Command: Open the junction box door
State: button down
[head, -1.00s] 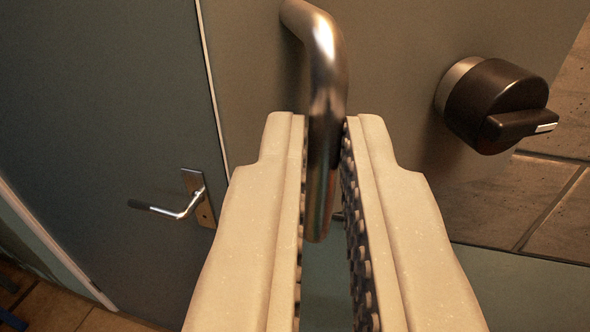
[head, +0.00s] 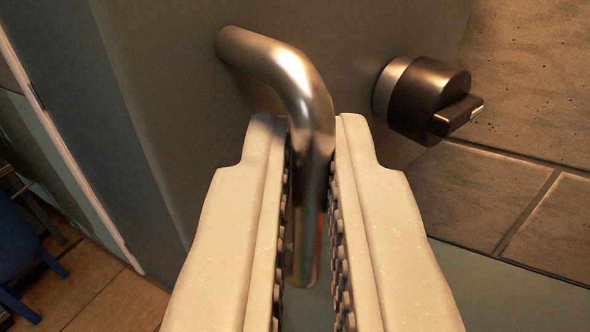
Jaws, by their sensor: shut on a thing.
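The junction box door (head: 190,140) is a grey-green panel seen at a steep angle, swung out from the tiled wall side. Its bent metal handle (head: 290,72) stands out from the panel and runs down between my fingers. My gripper (head: 311,130) is shut on the handle, with one pale finger on each side of it. A black rotary knob (head: 430,98) with a silver collar sits on the door to the right of the handle. The box's inside is not in view.
A grey tiled wall (head: 520,90) is at the right, with a plain pale green surface (head: 500,290) below it. At the left are a blue chair-like object (head: 20,250) and tan floor tiles (head: 100,295).

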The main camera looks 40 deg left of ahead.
jog(key=w+d+n+g+y+p, duration=0.1)
jog(key=d+n+g+y+p, duration=0.1)
jog(key=d+n+g+y, duration=0.2)
jog(key=shift+d+f+n+g+y, duration=0.25)
jog(key=shift+d+g+y, duration=0.3)
jog(key=shift+d, duration=0.7)
jog(key=shift+w+d, duration=0.1)
jog(key=c, duration=1.5)
grip_release()
jog(key=shift+w+f, duration=0.15)
jog(key=shift+w, duration=0.05)
jog(key=b+v, duration=0.3)
jog(key=v, duration=1.1)
jog(key=shift+w+b, duration=0.1)
jog(key=shift+b, duration=0.2)
